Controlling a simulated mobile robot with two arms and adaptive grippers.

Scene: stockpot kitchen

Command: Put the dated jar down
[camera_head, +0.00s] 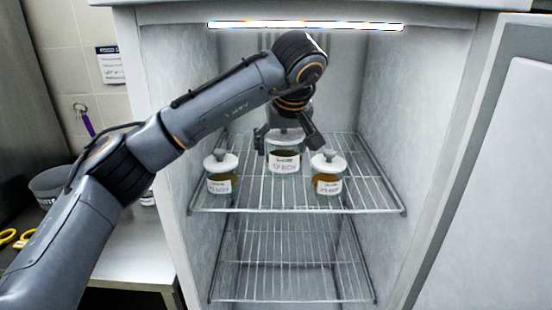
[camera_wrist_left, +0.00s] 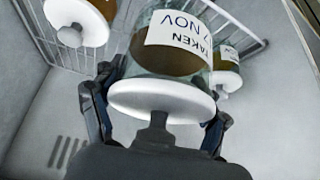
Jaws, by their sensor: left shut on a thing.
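A glass jar with a white lid, brown contents and a label reading "17 NOV" (camera_head: 284,163) is in the middle of the fridge's upper wire shelf (camera_head: 240,204). My left gripper (camera_head: 285,138) comes from above and is shut on this jar, its fingers either side of the lid. The jar is upright; I cannot tell whether its base touches the shelf. The left wrist view shows the jar (camera_wrist_left: 170,62) close up, with "TAKEN" also on its label. My right gripper is not in view.
Two similar white-lidded jars stand on the shelf, one to the left (camera_head: 219,186) and one close to the right (camera_head: 327,185). A lower wire shelf (camera_head: 290,285) is empty. The open fridge door (camera_head: 500,190) is at right. A counter with a grey pot (camera_head: 50,184) is at left.

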